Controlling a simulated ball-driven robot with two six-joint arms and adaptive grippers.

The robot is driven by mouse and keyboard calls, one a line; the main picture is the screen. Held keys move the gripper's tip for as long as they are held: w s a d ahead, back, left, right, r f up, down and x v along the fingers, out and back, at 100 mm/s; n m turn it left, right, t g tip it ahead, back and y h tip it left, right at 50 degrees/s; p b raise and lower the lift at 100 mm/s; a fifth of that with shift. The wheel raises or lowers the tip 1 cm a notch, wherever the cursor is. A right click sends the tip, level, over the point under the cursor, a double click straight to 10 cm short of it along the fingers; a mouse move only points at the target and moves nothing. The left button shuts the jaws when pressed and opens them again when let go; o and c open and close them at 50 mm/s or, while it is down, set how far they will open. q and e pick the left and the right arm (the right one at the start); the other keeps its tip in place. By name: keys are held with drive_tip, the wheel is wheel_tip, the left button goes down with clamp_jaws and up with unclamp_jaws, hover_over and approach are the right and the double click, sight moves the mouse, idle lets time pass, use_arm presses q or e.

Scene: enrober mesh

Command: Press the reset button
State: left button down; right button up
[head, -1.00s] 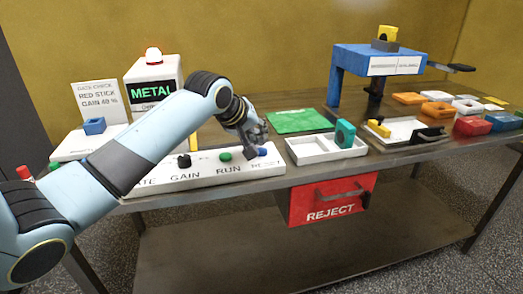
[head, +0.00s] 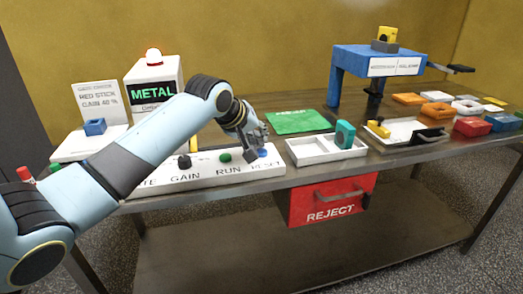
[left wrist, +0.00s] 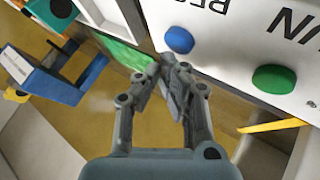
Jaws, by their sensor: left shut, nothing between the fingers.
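The blue reset button (head: 262,153) sits at the right end of the white control panel (head: 215,176), above its partly hidden RESET label. In the left wrist view the blue button (left wrist: 179,40) is just beyond my fingertips. My left gripper (head: 252,150) is shut and empty, with its fingertips close beside the button in the head view. In the left wrist view my left gripper (left wrist: 166,68) shows a gap of bare panel between tips and button; contact is not visible. My right gripper is not in view.
The green RUN button (head: 225,157) and black GAIN knob (head: 184,162) are left of the blue button. A white divided tray (head: 312,157) stands to the right, a green mat (head: 298,122) behind. A METAL display (head: 152,93) stands at the back left.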

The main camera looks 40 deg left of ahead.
sight(259, 150)
use_arm(q)
drive_tip(key=shift+f, duration=0.2)
drive_tip(key=shift+f, duration=0.5)
idle(0.8)
drive_tip(key=shift+r+p, duration=0.9)
drive_tip(key=shift+p, duration=0.35)
wheel_tip(259, 150, up, 5)
drive_tip(key=p, duration=0.6)
drive_tip(key=shift+r, duration=0.1)
